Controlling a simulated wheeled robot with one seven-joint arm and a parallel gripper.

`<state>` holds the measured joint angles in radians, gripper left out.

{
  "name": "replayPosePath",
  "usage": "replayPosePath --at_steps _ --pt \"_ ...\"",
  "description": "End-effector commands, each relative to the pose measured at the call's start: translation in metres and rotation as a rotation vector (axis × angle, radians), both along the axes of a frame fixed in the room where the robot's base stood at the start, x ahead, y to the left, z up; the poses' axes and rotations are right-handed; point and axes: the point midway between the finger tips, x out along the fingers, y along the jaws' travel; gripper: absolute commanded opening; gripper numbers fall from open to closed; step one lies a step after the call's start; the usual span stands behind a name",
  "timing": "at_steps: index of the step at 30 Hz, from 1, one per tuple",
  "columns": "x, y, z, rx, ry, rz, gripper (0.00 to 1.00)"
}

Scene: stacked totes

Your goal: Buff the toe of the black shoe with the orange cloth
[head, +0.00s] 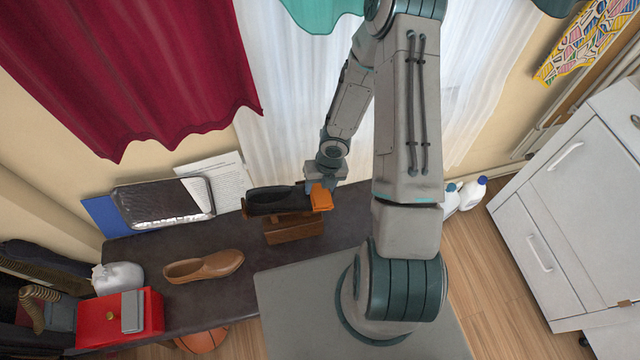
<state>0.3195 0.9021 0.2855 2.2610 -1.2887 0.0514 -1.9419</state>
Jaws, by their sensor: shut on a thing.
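The black shoe (270,197) rests on a wooden stand (294,230) on the dark bench, its right end toward my gripper. The orange cloth (321,198) is at the right end of the shoe. My gripper (322,186) is directly above that end, shut on the orange cloth. The cloth looks to be against the shoe's end, but exact contact is too small to tell. My gripper's fingertips are partly hidden by the cloth, and the cloth hides that end of the shoe.
A brown shoe (204,267) lies on the bench (222,295) at left front. A red box (120,318) and a white bag (117,276) are at the far left. A metal tray (163,203) leans behind. White bottles (465,195) stand right of my arm.

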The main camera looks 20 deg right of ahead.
Motion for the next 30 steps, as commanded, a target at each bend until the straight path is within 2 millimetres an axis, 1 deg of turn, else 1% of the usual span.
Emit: replayPosePath --at_steps 10,20,30 --pt "0.002 0.0 0.002 0.0 0.001 0.0 0.35" --pt "0.014 0.0 0.0 0.0 0.0 0.0 0.35" --pt "0.015 0.0 -0.001 0.0 0.0 0.0 0.35"
